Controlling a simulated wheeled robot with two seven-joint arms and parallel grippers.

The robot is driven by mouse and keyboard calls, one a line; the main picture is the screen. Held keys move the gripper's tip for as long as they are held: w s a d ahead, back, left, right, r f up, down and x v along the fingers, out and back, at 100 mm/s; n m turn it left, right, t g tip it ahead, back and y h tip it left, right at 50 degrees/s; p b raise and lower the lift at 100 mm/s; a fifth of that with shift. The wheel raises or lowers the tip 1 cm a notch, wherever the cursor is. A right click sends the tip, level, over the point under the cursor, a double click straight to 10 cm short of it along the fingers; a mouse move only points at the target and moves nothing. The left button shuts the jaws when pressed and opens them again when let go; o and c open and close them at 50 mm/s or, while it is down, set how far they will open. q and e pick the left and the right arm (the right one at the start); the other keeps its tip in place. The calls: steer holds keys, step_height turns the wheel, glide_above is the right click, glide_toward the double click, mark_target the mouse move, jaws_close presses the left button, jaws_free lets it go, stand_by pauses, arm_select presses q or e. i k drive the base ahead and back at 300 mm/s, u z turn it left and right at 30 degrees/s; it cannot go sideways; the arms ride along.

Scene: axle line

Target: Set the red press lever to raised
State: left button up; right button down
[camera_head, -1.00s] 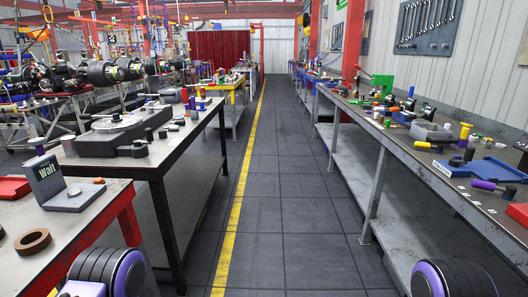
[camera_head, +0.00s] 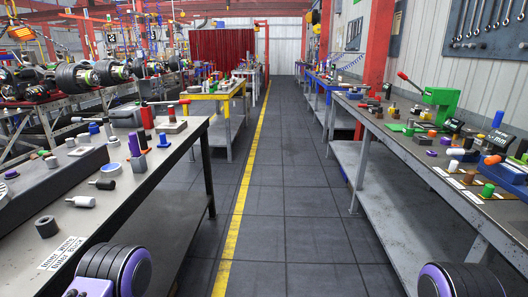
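A green press (camera_head: 442,97) stands on the right bench. Its lever (camera_head: 410,80) points up and to the left, with a red tip at its upper end. I cannot tell which of the two is the red press lever. Neither of my grippers is in view; only purple and dark parts of my arms show at the bottom corners.
The left bench (camera_head: 178,172) holds several small cylinders, tools and a ring. The right bench (camera_head: 415,150) holds coloured parts, small displays and a lower shelf. A clear grey aisle (camera_head: 290,200) with a yellow line runs between them. A yellow table (camera_head: 216,97) stands farther ahead on the left.

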mark_target(144, 104)
steer(key=i, duration=3.8)
steer(key=u, duration=2.3)
